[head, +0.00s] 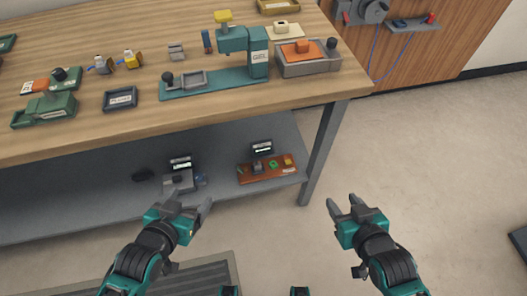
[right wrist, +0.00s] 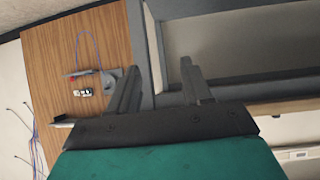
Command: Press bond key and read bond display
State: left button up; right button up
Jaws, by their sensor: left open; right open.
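Two small devices with dark displays stand on the grey lower shelf under the bench. One is a grey unit (head: 178,184) with a display (head: 181,162) behind it. The other is an orange-brown board (head: 250,179) with green and yellow parts and a display (head: 262,148) at its back. The text is too small to read, so I cannot tell which is the bond display or where its key is. My left gripper (head: 189,208) is open and empty in front of the shelf. My right gripper (head: 344,203) is open and empty over the floor, also in the right wrist view (right wrist: 158,82).
The wooden bench top (head: 130,45) holds a teal press marked GEL (head: 235,60), a grey tray with an orange block (head: 308,62), and several small fixtures. A bench leg (head: 325,150) stands right of the shelf. Floor on the right is mostly clear.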

grip_shut()
dwell(0.3)
dwell(1.3)
